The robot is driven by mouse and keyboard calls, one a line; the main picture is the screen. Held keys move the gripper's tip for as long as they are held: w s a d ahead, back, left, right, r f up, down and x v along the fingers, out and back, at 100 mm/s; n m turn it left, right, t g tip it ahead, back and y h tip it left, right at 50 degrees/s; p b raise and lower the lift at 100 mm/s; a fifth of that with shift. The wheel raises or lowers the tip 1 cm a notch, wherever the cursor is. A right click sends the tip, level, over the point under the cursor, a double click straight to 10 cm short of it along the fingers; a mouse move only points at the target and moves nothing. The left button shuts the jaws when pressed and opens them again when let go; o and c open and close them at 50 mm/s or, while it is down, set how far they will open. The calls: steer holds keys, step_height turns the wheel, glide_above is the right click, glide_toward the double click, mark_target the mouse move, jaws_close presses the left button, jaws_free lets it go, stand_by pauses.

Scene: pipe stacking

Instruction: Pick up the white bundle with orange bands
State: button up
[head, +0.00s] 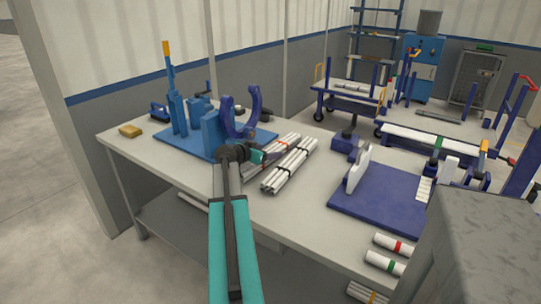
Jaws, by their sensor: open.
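A white bundle with orange-looking bands (287,141) lies on the grey workbench, partly hidden behind my gripper (283,152). Its bands are small and hard to make out. A second white bundle with dark bands (290,165) lies close beside it on the right. My arm reaches up from the bottom of the head view, and my gripper points right, over or at the banded bundle. The gripper is open. Its fingertips are too small to tell whether they touch the bundle.
A blue fixture with a purple curved cradle (240,112) stands just behind the gripper. A blue plate with a white upright (357,168) is to the right. White rolls with red and green bands (391,245) lie at the front right. A grey block (480,250) fills the lower right corner.

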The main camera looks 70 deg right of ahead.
stand_by(0.5)
steer(key=c, duration=1.4)
steer(key=shift+r, duration=0.15)
step_height(320, 180, up, 10)
stand_by(0.3)
